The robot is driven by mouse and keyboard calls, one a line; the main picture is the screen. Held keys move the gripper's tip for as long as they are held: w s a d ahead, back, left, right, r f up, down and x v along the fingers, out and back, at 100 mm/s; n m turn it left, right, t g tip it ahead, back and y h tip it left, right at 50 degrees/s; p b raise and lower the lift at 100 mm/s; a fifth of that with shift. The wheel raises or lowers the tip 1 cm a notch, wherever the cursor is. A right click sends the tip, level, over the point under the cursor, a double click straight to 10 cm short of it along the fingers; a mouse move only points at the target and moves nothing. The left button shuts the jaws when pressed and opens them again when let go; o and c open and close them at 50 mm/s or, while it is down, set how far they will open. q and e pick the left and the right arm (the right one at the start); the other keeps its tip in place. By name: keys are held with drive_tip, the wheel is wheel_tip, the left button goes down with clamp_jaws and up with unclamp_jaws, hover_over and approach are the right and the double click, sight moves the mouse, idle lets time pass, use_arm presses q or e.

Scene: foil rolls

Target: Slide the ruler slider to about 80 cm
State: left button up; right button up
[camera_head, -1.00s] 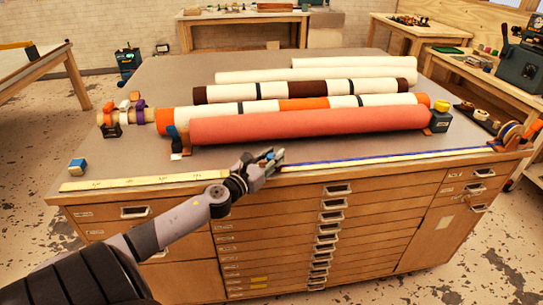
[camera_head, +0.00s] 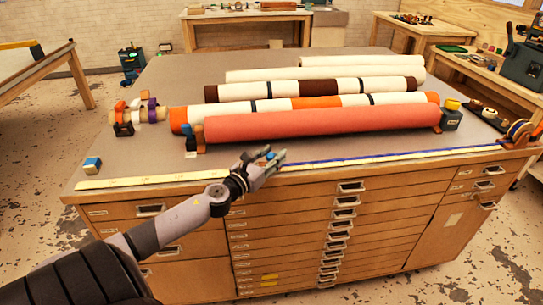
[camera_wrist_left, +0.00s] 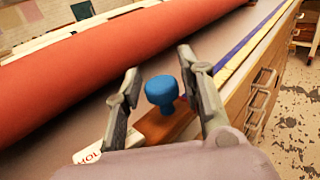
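The ruler (camera_head: 130,182) runs along the front edge of the cabinet top, yellow on the left, with a blue strip (camera_head: 400,159) along its right part. The slider's blue knob (camera_wrist_left: 162,90) stands upright on a brown and white base (camera_wrist_left: 160,124) in the left wrist view. My left gripper (camera_wrist_left: 158,61) is open, with one finger on each side of the knob and gaps visible. In the head view the left gripper (camera_head: 274,160) is at the ruler, left of its middle, largely hiding the slider. The scale numbers are too small to read. My right gripper is not in view.
A large red roll (camera_head: 320,122) lies just behind the ruler, close to the left gripper. Several patterned and white rolls lie farther back. A small blue block (camera_head: 92,164) is at the left corner. Tape rolls (camera_head: 517,130) stand at the right end.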

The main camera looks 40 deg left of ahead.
use_arm(q)
drive_tip(key=shift+o, duration=0.6)
drive_tip(key=shift+s+d+f, duration=0.1)
drive_tip(key=shift+s+f, duration=0.05)
drive_tip(key=shift+s, duration=0.55)
drive_tip(key=s, duration=1)
drive_tip(key=shift+s+d, duration=0.3)
drive_tip(key=shift+d, duration=0.1)
